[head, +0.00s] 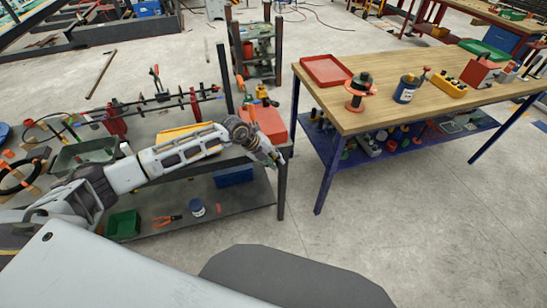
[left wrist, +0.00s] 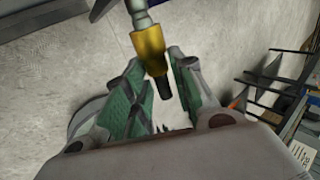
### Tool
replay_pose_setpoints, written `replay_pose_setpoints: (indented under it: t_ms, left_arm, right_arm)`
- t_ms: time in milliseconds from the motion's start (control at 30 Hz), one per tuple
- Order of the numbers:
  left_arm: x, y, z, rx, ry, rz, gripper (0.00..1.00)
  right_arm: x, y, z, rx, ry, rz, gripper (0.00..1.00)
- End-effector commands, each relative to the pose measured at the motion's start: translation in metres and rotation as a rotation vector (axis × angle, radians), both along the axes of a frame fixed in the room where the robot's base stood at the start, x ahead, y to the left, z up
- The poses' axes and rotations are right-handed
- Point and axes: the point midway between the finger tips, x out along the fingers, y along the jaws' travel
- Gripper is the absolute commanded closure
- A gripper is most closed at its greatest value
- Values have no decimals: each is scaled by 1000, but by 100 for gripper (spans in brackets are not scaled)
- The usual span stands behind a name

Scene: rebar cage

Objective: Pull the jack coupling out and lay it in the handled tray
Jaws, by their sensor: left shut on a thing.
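My left gripper (head: 268,152) is at the right end of the low grey bench, fingers angled down to the right. In the left wrist view its green-padded fingers (left wrist: 158,92) are on both sides of a brass-yellow coupling (left wrist: 149,42) with a silver upper part and a dark tip. I take this for the jack coupling; bare floor shows behind it. A grey-green tray (head: 88,152) sits on the left of the bench, and a flat red tray (head: 326,70) lies on the wooden table. I cannot tell which is the handled tray. My right gripper is out of view.
The low bench (head: 165,122) carries a rod rack with red stands and a red box (head: 264,124) near my gripper. The wooden table (head: 400,110) holds an orange spool (head: 360,92) and a blue can (head: 406,89). Open floor lies between bench and table.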

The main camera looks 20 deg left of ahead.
Motion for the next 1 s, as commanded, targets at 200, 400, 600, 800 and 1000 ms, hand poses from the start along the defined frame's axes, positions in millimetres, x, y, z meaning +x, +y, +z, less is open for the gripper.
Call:
replay_pose_setpoints:
  t_ms: [200, 400, 600, 800, 1000]
  left_arm:
    - [-5, -4, 1, 0, 0, 0, 100]
    - [-11, -7, 1, 0, 0, 0, 100]
    - [-15, -10, 1, -1, -1, 0, 100]
    - [-19, -13, 1, -1, -2, 1, 100]
    - [-19, -13, 1, -1, -2, 1, 100]
  right_arm:
    - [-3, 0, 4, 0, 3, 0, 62]
    - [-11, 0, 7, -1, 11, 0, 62]
    - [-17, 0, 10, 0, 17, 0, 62]
    - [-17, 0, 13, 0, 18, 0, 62]
    - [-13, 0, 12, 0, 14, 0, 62]
